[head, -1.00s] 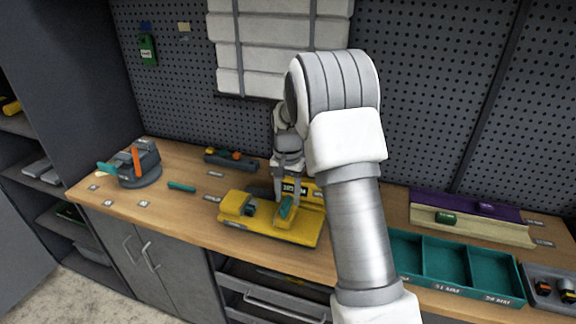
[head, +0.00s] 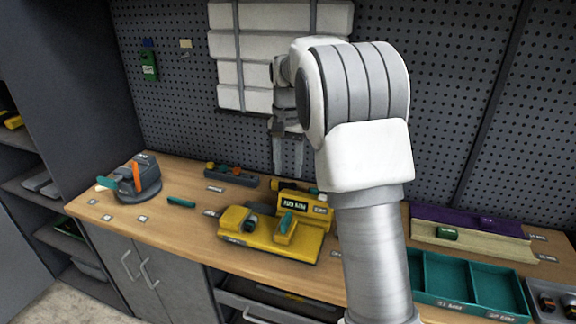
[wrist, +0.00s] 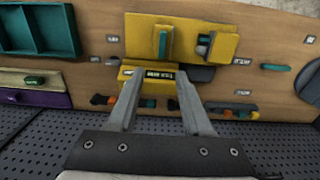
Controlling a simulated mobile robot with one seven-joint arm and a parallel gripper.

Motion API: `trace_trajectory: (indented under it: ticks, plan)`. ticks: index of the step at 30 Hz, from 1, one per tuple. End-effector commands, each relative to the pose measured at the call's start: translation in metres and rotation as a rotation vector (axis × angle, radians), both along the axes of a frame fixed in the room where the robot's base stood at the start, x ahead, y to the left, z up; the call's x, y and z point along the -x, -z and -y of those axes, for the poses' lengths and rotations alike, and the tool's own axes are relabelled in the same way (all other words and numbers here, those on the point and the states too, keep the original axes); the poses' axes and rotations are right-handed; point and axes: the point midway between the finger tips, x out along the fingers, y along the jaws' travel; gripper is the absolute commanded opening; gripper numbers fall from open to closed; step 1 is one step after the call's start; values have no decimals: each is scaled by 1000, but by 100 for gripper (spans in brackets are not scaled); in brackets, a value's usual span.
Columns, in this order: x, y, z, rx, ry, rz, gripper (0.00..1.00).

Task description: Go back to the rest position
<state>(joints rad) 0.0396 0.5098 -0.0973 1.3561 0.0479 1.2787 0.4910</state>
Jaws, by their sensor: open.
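My gripper (head: 289,160) is open and empty. It hangs in the air above the back of the workbench, apart from everything. In the wrist view its two fingers (wrist: 158,95) are spread, with the yellow machine (wrist: 190,45) beyond them. The yellow machine (head: 262,246) sits on the bench (head: 170,220), with a small display and teal pieces on it. My upper arm covers part of the bench to the right of the machine.
A grey vise-like fixture (head: 138,182) with an orange lever stands at the bench's left. A teal tray (head: 440,285) and a purple-and-beige block (head: 470,232) are at the right. A pegboard (head: 180,100) with white panels (head: 228,60) rises behind.

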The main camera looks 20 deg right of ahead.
Motion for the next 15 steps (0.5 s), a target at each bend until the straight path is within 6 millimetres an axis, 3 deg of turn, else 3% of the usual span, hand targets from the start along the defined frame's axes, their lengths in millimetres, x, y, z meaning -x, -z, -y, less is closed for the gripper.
trace_trajectory:
  ticks: [5,8,15]
  plan:
    - [2,-3,-1,-1,-5,4,50]
    - [12,-14,-3,-2,-24,23,50]
    - [68,-60,-17,0,-137,120,50]
